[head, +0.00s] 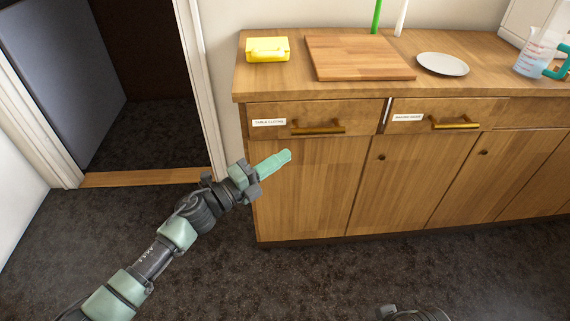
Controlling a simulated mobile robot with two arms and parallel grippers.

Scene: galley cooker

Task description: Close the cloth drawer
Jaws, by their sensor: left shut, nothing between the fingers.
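The cloth drawer (360,117), labelled "TABLE CLOTHS", is the leftmost drawer of the wooden cabinet, just under the worktop. Its brass bar handle (318,127) is on the front. The drawer front looks about flush with the cabinet; a pale strip shows along its right edge, and I cannot tell if a small gap remains. My left gripper (274,164) is shut and empty, its pale green fingers pointing up and right. In the picture it lies below the drawer, in front of the left cupboard door.
A second labelled drawer (470,115) with a brass handle is to the right, above cupboard doors. On the worktop are a yellow dish (267,49), a cutting board (360,58), a plate (442,64) and a measuring jug (536,53). A doorway and dark carpet are left.

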